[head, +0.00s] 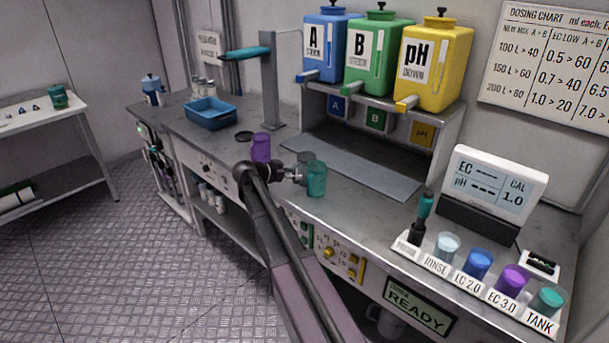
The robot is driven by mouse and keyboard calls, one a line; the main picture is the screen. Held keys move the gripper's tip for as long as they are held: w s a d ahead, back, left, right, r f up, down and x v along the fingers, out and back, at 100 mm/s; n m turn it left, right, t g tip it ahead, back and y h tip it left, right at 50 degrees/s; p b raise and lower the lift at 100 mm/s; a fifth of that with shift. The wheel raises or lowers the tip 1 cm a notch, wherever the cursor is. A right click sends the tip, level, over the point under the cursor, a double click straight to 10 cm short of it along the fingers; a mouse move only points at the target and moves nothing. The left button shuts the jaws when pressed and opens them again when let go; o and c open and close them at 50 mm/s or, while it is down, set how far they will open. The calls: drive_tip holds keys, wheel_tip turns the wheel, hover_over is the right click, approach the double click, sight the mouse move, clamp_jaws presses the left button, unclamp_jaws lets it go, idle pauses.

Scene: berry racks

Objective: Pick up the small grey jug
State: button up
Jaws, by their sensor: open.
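My gripper (301,173) is open and empty at the end of my arm, over the front part of the counter. It is between a purple cup (261,146) on its left and a teal cup (316,181) close to its right; I cannot tell whether it touches the teal cup. A grey, rounded vessel (391,326) shows partly below the counter, left of the READY sign. It looks like a jug with a handle, but it is dark and cut off by the frame, so I cannot be sure. No other grey jug is clear.
A blue tray (210,116) and a teal-topped tap post (270,85) stand farther left. Blue, green and yellow tanks (434,62) sit on a shelf behind. A labelled cup rack (462,290) and a meter (492,190) occupy the right. The counter's middle has bare room.

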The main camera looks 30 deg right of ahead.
drive_tip(key=shift+d+f, duration=0.1)
drive_tip(key=shift+d, duration=0.15)
drive_tip(key=shift+c, duration=0.3)
clamp_jaws()
